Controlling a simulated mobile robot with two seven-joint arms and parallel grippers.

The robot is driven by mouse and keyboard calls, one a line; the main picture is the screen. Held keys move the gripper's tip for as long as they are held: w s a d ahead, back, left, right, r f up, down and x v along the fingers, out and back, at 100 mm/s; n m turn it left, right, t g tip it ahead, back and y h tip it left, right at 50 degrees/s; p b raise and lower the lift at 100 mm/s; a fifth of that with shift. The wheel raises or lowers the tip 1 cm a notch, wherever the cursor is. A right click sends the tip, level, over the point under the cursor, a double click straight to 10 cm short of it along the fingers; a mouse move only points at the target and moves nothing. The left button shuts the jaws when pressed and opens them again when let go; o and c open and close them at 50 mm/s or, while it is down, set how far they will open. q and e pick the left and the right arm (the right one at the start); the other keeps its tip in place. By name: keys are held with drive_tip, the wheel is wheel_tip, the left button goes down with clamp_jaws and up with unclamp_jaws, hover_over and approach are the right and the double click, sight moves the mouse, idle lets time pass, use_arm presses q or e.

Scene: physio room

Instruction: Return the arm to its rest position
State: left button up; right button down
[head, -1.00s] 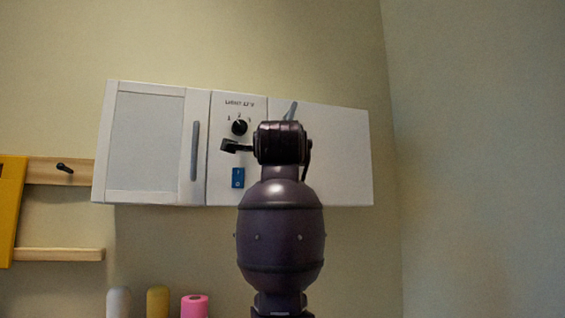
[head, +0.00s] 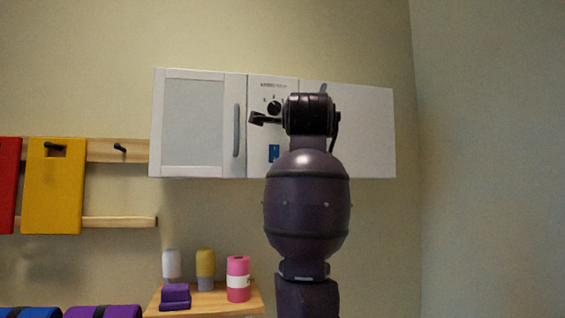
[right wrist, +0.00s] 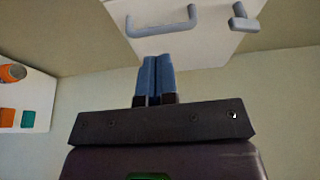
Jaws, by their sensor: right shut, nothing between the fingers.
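My right arm (head: 307,205) rises from the bottom of the head view, with its dark wrist in front of the white wall cabinet. My right gripper (right wrist: 155,80) shows in the right wrist view with its two blue fingers together and nothing between them. In the head view its fingers cannot be made out behind the wrist. My left arm and left gripper are not in view.
The white cabinet (head: 200,122) has grey handles, a black dial (head: 274,108) and a blue switch (head: 274,153). Below is a wooden shelf (head: 215,302) with bottles, a pink roll (head: 238,279) and a purple block (head: 175,296). The wall at right is bare.

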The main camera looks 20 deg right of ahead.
drive_tip(key=s+a+r+n+t, duration=0.1)
drive_tip(key=a+r+n+t, duration=0.4)
drive_tip(key=n, duration=0.5)
drive_tip(key=w+a+f+n+t+y, duration=0.1)
drive_tip(key=w+a+f+n+y, duration=0.2)
drive_tip(key=f+n, duration=0.6)
drive_tip(key=w+f+n+t+y, duration=0.25)
drive_tip(key=f+n+y, duration=0.2)
drive_tip(key=f, duration=0.75)
wheel_tip(320, 180, down, 22)
drive_tip(key=s+n+g+y, duration=0.2)
drive_tip(key=n+g+y, duration=0.1)
drive_tip(key=s+d+f+g, duration=0.15)
drive_tip(key=s+f, duration=0.25)
drive_tip(key=f, duration=0.5)
drive_tip(key=s+f+g, duration=0.2)
drive_tip(key=s+f, duration=0.3)
drive_tip(key=f, duration=0.4)
drive_tip(key=s+f+g, duration=0.1)
drive_tip(key=s+f, duration=0.3)
drive_tip(key=f, duration=0.5)
drive_tip(key=s+d+f+m+g+h, duration=0.1)
drive_tip(key=s+f+g, duration=0.4)
drive_tip(key=s+f, duration=1.1)
drive_tip(key=s+d+h, duration=0.1)
drive_tip(key=s+d, duration=0.1)
drive_tip(key=s, duration=0.2)
drive_tip(key=shift+f+m+b, duration=0.3)
drive_tip(key=shift+m+b, duration=0.05)
